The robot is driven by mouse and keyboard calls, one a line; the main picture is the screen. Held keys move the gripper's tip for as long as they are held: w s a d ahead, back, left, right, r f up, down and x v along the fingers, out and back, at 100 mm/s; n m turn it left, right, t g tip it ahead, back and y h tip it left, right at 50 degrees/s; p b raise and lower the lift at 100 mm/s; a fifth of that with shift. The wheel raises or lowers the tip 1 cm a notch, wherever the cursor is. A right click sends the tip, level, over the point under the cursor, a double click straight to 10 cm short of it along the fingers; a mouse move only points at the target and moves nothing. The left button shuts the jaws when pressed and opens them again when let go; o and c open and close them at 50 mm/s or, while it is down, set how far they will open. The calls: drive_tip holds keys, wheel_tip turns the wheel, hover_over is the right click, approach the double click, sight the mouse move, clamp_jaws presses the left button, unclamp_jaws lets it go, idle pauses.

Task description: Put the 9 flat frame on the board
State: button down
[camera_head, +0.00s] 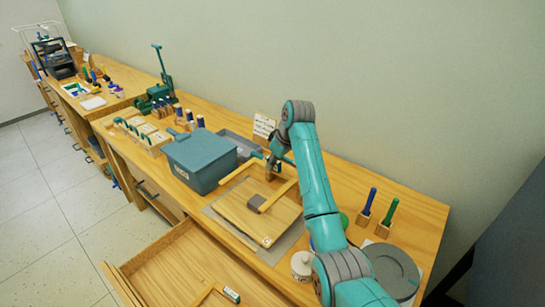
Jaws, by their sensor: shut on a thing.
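A light wooden board (240,214) lies on a grey sheet on the bench, with a small dark grey square (257,202) near its middle. My gripper (270,173) is at the far side of the board, shut on a thin light wooden frame (284,191). The frame's strips show over the far part of the board. I cannot tell whether the frame touches the board or is slightly above it. My gripper and arm hide part of the frame and the board's far right side. No number 9 can be read on the frame.
A blue-grey lidded bin (200,160) stands left of the board. An open drawer (180,265) below holds another wooden frame (208,294) and a small green-and-white block (232,294). A white jar (302,265), a round grey lid (392,270) and upright-handled tools (388,216) stand right.

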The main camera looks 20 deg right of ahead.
drive_tip(key=shift+f, duration=5.2)
drive_tip(key=c, duration=1)
unclamp_jaws()
drive_tip(key=shift+r, duration=0.15)
drive_tip(key=shift+r, duration=3.85)
